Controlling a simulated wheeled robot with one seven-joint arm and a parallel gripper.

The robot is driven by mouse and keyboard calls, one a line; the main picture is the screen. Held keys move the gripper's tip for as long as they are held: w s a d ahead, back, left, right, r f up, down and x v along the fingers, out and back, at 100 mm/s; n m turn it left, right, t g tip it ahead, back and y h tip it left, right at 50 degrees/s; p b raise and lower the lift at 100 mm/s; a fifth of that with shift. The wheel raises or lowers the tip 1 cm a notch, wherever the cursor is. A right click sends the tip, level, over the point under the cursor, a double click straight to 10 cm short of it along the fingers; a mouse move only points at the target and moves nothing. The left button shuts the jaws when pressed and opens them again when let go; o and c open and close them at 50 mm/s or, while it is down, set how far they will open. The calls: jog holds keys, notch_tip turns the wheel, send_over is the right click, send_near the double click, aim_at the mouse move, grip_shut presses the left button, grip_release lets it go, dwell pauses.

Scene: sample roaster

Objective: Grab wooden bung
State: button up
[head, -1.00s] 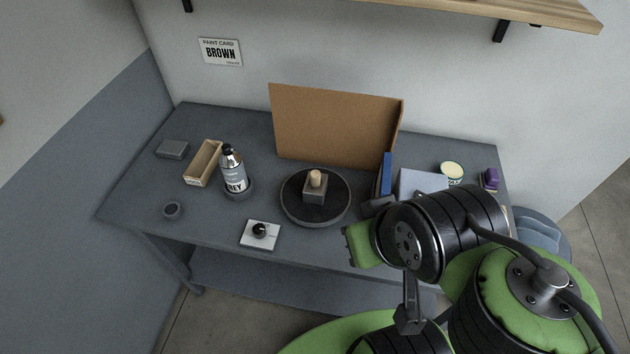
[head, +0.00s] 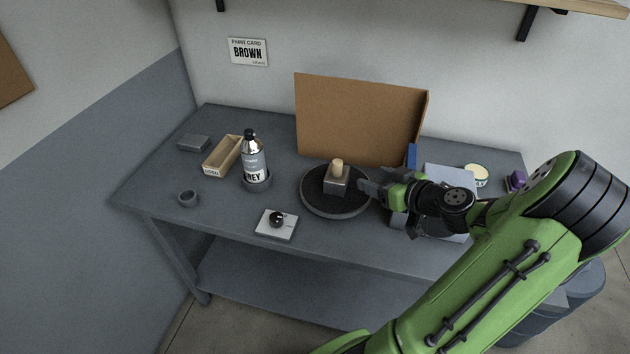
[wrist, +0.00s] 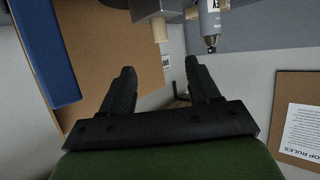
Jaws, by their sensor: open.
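The wooden bung (head: 337,165) is a short pale cylinder. It stands upright in the top of a small grey block (head: 336,187) on a round dark turntable (head: 313,205). My gripper (head: 364,187) is just right of the block in the head view, apart from the bung. In the wrist view, which looks upside down, the bung (wrist: 160,30) points down from the block, just beyond the fingertips. My gripper (wrist: 160,65) is open there with nothing between its fingers.
A brown panel (head: 355,118) stands behind the turntable. A grey-labelled spray bottle (head: 255,170) and an open wooden box (head: 222,155) are to the left. A black knob on a white plate (head: 277,220) lies in front. A blue item (head: 412,156) stands behind my gripper.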

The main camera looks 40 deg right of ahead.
aim_at(341, 165)
jog(key=x, duration=1.5)
jog(key=shift+w+d+f, duration=0.1)
jog(key=shift+w, duration=0.3)
jog(key=shift+s, duration=0.15)
jog(key=shift+c, duration=0.5)
jog(key=c, duration=1)
jog(key=shift+p, duration=0.3)
